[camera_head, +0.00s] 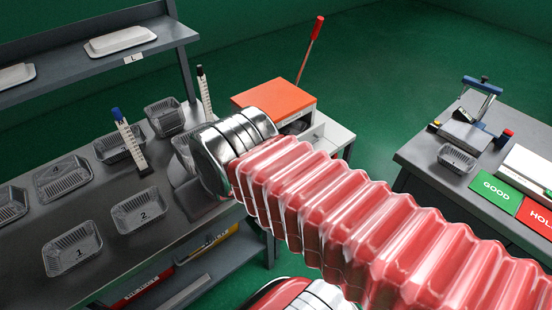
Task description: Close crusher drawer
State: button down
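The crusher (272,97) is a box with an orange top and a red lever, at the back end of the left bench. A pale, box-like part with a light rim, which looks like its drawer (338,137), sticks out at its right front. My red ribbed arm covers part of this, so how far out it stands is unclear. My silver wrist is in front of the crusher's left side. A dark part below the wrist looks like my gripper (197,196). Its fingers cannot be made out, and I see no contact with the drawer.
The right bench (425,165) holds a small press (468,125) and GOOD (494,191) and HOLD plates. Green floor lies between.

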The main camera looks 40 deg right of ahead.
aim_at(312, 135)
jog(key=u, duration=0.75)
jog(key=k, duration=0.6)
jog(key=z, duration=0.95)
jog(key=i, duration=1)
